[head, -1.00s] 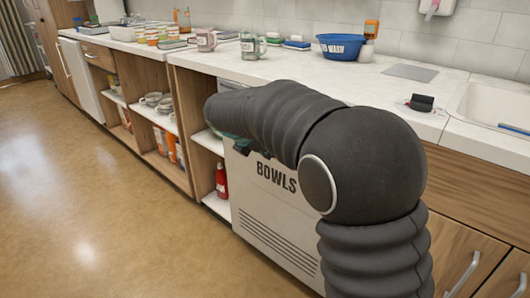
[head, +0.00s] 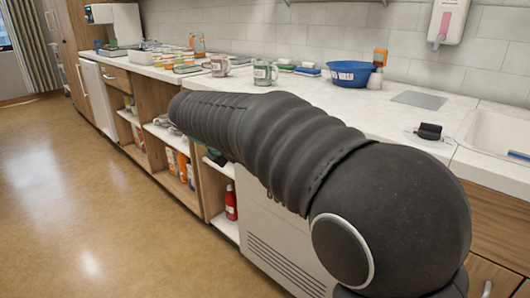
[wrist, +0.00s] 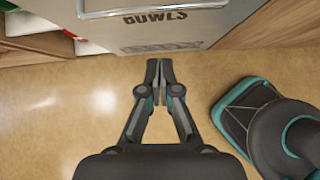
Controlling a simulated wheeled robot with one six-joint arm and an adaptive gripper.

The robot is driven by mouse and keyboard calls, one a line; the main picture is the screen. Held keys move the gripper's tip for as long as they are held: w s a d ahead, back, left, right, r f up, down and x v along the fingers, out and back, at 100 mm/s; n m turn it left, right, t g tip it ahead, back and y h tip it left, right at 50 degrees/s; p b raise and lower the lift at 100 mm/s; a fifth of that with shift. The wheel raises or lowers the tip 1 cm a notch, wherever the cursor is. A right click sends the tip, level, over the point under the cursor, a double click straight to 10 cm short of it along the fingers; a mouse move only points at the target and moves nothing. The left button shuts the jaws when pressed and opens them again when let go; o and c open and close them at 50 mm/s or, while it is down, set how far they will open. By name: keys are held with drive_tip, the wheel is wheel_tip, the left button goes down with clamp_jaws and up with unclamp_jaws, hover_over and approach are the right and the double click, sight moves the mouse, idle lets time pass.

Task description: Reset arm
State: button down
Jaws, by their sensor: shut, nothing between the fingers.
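My gripper (wrist: 159,72) shows in the wrist view with its two fingers together and nothing between them. It hangs over bare floor, in front of the white appliance (wrist: 180,28) marked BOWLS. In the head view my black sleeved arm reaches from the lower right toward the left, in front of the counter. It covers much of the appliance (head: 275,245) and its label. My gripper is hidden in the head view.
The counter (head: 400,115) carries a blue wash bowl (head: 346,74), a green-patterned mug (head: 264,73), a pink mug (head: 219,66) and a sink (head: 500,132). Open shelves below hold a red bottle (head: 231,203). The floor (head: 90,210) at left is clear.

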drive_tip(key=s+f+m+g+y, duration=0.2)
drive_tip(key=s+f+m, duration=0.45)
drive_tip(key=m, duration=0.25)
drive_tip(key=s+d+m+y, duration=0.1)
drive_tip(key=s+d+m, duration=0.8)
drive_tip(key=s+d, duration=0.2)
drive_tip(key=s+d+f+m+t+y, duration=0.1)
drive_tip(key=s+d+m, duration=0.8)
drive_tip(key=d, duration=0.5)
drive_tip(key=shift+s+d+f+m+y, duration=0.25)
drive_tip(key=shift+s+m+y, duration=0.15)
drive_tip(key=shift+s, duration=0.45)
